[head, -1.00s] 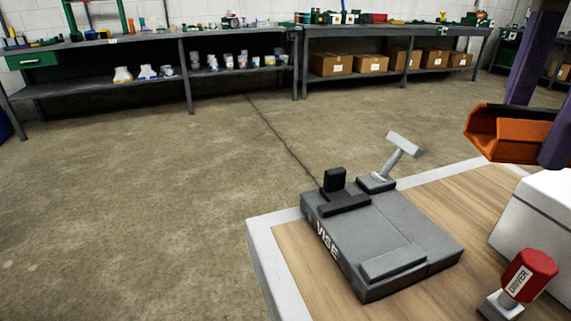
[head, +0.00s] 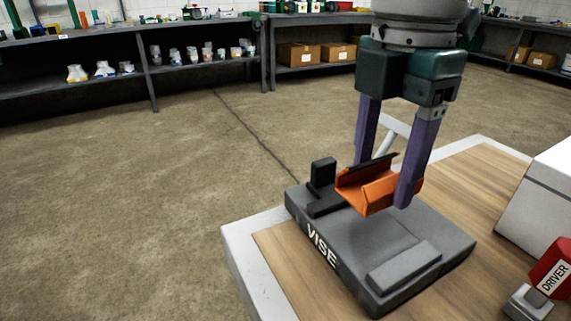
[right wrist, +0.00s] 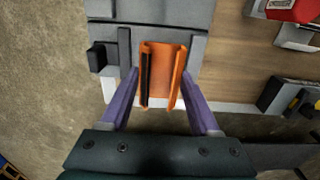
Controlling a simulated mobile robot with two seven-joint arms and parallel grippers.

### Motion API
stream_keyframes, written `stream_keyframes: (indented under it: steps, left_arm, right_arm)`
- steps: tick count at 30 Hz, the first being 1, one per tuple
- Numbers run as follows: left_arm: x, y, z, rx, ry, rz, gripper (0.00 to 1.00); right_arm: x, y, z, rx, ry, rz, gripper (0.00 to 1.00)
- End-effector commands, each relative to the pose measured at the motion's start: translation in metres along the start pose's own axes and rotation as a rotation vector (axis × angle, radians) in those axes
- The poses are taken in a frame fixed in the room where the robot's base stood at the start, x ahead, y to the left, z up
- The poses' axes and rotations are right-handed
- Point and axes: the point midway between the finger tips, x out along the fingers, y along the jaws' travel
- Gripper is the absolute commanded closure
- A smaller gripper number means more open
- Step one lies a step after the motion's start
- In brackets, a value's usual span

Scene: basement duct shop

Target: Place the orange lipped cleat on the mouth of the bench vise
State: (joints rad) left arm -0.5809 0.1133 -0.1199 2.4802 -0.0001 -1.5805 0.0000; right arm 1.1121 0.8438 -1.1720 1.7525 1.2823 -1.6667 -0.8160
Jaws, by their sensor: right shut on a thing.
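The orange lipped cleat (head: 372,190), with a dark lip along one edge, is between the purple fingers of my right gripper (head: 385,180), which is shut on it. It is over the rear part of the grey bench vise (head: 395,235), which is marked VISE and lies on the bench corner. In the right wrist view the cleat (right wrist: 162,75) lies between the fingertips (right wrist: 163,85), over the vise (right wrist: 165,20). I cannot tell whether it touches the vise. The vise mouth is partly hidden by the cleat and gripper. My left gripper is not in view.
A black block (head: 323,173) stands up at the vise's left rear, close to the cleat. The vise's grey handle (head: 395,128) is behind my right gripper. A red driver (head: 552,270) and a white box (head: 545,200) stand at the right. Wooden bench top (head: 470,185) is clear beside the vise.

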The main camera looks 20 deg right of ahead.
Motion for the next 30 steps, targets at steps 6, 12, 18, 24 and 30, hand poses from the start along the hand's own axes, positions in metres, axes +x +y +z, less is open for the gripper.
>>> stream_keyframes:
  steps: [6,12,18,24,30]
  left_arm:
    - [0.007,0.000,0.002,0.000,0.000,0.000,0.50]
    - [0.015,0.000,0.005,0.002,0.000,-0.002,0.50]
    - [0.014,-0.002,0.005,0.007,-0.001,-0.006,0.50]
    - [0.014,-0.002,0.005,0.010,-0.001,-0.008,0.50]
    - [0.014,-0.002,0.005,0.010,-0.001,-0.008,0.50]
  right_arm:
    - [0.025,0.000,0.000,0.000,0.000,-0.002,0.92]
    - [0.059,-0.001,0.000,0.000,0.000,-0.002,0.92]
    - [0.064,0.000,0.000,-0.001,0.001,0.001,0.92]
    - [0.065,0.000,0.000,0.000,0.000,0.000,0.92]
    - [0.067,0.000,0.000,0.000,0.000,0.000,0.25]
